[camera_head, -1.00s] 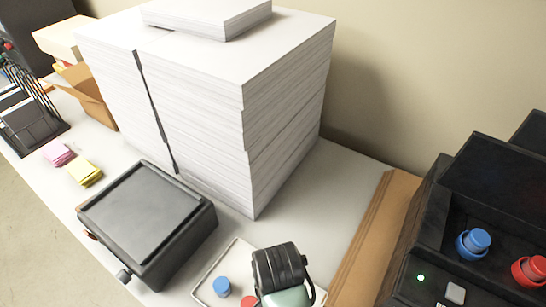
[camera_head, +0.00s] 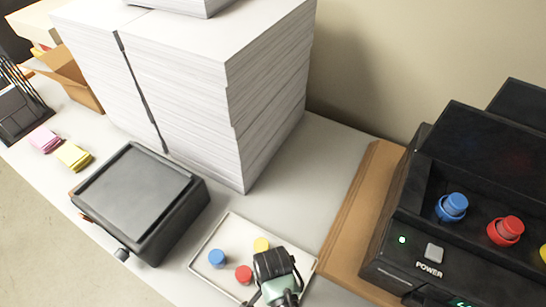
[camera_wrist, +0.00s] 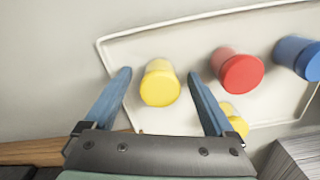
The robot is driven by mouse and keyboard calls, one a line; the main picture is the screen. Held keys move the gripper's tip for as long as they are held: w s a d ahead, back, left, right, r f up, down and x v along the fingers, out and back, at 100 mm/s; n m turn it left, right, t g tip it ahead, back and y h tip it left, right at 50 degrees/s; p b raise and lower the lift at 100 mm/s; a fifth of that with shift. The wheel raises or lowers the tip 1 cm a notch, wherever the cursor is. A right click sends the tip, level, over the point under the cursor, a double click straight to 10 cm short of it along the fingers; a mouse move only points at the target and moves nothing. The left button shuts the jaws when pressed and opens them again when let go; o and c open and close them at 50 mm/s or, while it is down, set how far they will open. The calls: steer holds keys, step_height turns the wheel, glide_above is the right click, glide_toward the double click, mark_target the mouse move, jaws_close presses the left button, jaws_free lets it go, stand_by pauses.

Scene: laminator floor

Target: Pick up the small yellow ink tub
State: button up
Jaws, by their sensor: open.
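A yellow tub (camera_wrist: 160,84) stands on the white tray between my open fingers in the wrist view, touching neither. A second yellow tub (camera_wrist: 236,120) is partly hidden behind my right finger there; only one yellow tub (camera_head: 261,244) shows in the head view, beside my gripper. I cannot tell which yellow tub is the smaller. My gripper (camera_wrist: 160,72) is open and empty, with one finger on each side of the first yellow tub. In the head view my gripper (camera_head: 278,288) is over the right part of the tray and hides what is under it.
A red tub (camera_wrist: 238,70) and a blue tub (camera_wrist: 298,58) share the tray (camera_head: 232,222). A tall paper stack (camera_head: 215,105) stands behind it. A black machine (camera_head: 470,200) and brown board (camera_head: 352,215) are right; a black flat-topped device (camera_head: 140,200) is left.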

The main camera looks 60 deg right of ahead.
jaws_close()
stand_by(0.5)
